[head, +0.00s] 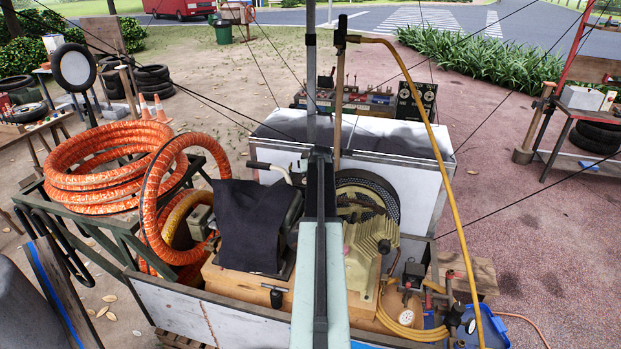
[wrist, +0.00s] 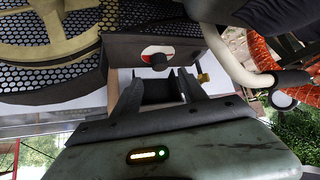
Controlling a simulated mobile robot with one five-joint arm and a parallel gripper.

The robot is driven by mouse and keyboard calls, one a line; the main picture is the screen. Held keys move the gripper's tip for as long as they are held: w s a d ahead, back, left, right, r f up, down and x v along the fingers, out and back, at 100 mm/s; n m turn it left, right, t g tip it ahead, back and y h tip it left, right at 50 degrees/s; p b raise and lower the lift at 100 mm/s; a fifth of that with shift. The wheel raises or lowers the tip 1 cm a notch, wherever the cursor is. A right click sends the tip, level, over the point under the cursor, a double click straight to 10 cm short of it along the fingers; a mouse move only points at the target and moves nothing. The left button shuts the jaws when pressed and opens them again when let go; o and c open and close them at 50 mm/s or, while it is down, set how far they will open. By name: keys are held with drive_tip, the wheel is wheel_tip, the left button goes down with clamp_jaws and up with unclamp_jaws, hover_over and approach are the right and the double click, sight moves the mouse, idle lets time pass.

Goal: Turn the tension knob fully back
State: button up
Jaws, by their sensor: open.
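In the wrist view, a small dark knob (wrist: 158,62) sticks out of a dark plate (wrist: 120,50) through a white slot with a red mark. My gripper (wrist: 159,78) is open, its two dark fingers pointing at the plate. The knob appears between the fingertips, slightly beyond them; I cannot tell whether they touch it. In the head view my own arm runs up the middle and hides the knob and the fingers. The belt guard of black mesh (head: 378,188) with a cream wheel stands just right of my arm.
A dark cloth (head: 250,225) covers the engine to the left, with a bent pipe handle (head: 270,170); the pipe (wrist: 235,60) is near my fingers in the wrist view. Orange hose coils (head: 100,165) lie further left. A yellow hose (head: 440,160) hangs at right.

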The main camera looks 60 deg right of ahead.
drive_tip(key=b+x, duration=0.3)
drive_tip(key=x, duration=0.2)
drive_tip(key=shift+f, duration=0.4)
drive_tip(key=shift+w+d+f+b, duration=0.25)
drive_tip(key=shift+w+d+b, duration=0.1)
drive_tip(key=shift+b, duration=0.05)
drive_tip(key=shift+r, duration=0.1)
clamp_jaws()
drive_tip(key=shift+s, duration=0.1)
